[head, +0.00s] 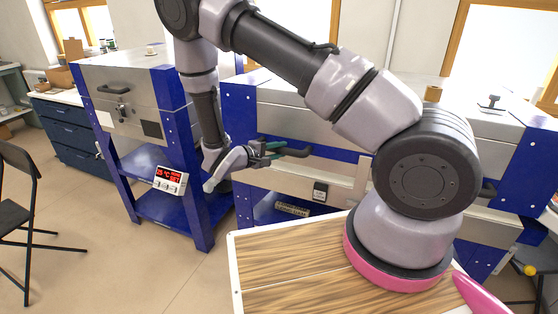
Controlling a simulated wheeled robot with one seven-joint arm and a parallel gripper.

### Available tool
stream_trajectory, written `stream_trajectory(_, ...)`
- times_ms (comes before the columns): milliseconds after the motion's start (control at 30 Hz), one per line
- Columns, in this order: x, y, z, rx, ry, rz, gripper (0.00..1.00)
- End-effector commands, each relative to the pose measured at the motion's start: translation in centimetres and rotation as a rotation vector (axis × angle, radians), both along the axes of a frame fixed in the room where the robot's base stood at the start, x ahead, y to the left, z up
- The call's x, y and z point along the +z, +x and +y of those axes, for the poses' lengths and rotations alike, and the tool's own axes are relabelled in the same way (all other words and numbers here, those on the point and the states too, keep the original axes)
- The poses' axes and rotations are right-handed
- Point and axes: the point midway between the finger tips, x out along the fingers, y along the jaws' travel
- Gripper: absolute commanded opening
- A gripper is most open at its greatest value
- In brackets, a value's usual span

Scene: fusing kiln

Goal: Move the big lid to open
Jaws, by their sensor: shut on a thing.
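The big kiln on the right has a blue frame and a wide silver lid (262,82). A dark bar handle (296,153) sticks out at its front.
A smaller blue and silver kiln (135,108) stands at the left, with a red-lit controller (170,179) on its frame. A black chair (20,205) is at far left. My wooden-topped base is in front. Open floor lies between chair and base.

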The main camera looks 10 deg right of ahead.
Motion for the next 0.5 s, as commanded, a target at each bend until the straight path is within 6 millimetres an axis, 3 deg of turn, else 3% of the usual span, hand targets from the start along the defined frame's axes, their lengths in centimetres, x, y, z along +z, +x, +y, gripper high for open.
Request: stream_trajectory(500,16.2,2.5,-1.8,-0.001,0.142,0.171,0.0)
